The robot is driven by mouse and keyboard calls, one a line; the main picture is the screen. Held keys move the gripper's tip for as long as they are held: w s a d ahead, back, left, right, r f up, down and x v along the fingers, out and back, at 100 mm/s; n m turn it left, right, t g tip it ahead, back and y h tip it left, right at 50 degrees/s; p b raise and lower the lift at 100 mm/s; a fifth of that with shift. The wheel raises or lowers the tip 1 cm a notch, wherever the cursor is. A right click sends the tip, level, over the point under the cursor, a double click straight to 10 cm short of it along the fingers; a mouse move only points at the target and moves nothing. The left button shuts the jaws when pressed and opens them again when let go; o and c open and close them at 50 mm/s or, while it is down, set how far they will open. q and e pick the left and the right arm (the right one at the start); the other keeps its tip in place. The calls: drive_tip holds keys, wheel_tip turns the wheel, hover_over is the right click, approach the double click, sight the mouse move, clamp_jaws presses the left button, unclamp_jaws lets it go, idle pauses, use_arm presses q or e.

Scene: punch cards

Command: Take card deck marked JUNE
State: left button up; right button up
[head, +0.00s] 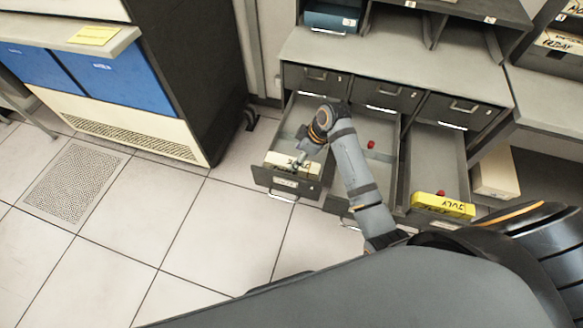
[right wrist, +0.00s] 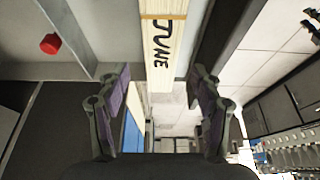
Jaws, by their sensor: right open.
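The JUNE card deck (head: 293,164) is a cream block with dark lettering, lying at the front of the open left drawer (head: 258,178). In the right wrist view the JUNE deck (right wrist: 162,50) stands between and beyond the fingers, its lettering readable. My right gripper (head: 300,161) is over the deck at the front of that drawer. In the right wrist view the right gripper (right wrist: 158,85) is open, with one finger to each side of the deck's line and nothing visibly held. Contact with the deck cannot be told. My left gripper does not show.
A yellow deck marked JULY (head: 442,205) lies at the front of the open right drawer. Red pieces sit in the middle drawer (head: 371,144) and right drawer. The cabinet (head: 400,60) stands behind, with open compartments above. Tiled floor to the left is clear.

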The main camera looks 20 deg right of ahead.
drive_tip(key=shift+w+f, duration=0.1)
drive_tip(key=shift+f, duration=0.05)
drive_tip(key=x, duration=0.4)
drive_tip(key=shift+a+f, duration=0.25)
drive_tip(key=shift+f, duration=0.3)
drive_tip(key=shift+r, duration=0.1)
drive_tip(key=c, duration=0.3)
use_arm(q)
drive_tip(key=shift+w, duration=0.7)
use_arm(e)
clamp_jaws()
